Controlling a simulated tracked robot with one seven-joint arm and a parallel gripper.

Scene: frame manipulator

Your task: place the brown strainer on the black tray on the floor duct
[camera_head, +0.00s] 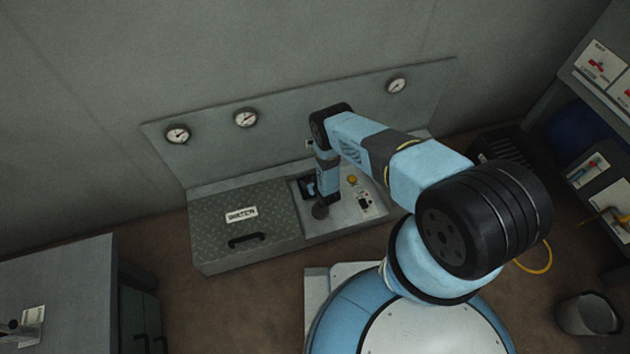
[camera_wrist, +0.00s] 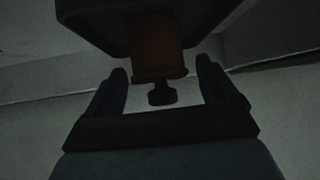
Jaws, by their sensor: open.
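In the wrist view, a brown cylindrical piece, apparently the strainer (camera_wrist: 158,62), shows between the two fingers of my open gripper (camera_wrist: 162,70). A dark knob sticks out from its near end, and a gap shows on each side between it and the fingers. A dark body, possibly the black tray (camera_wrist: 110,18), lies right behind it; the picture is too dim to tell if they touch. In the head view, my gripper (camera_head: 321,205) points down over the right part of the floor duct. A small black tray-like recess (camera_head: 306,188) shows beside it. The strainer is not clearly visible there.
The floor duct has a treadplate lid (camera_head: 270,212) with a handle at left and a switch panel (camera_head: 362,197) at right. A gauge board (camera_head: 290,115) stands behind. A cabinet (camera_head: 60,290) is at lower left, a bin (camera_head: 588,314) at lower right.

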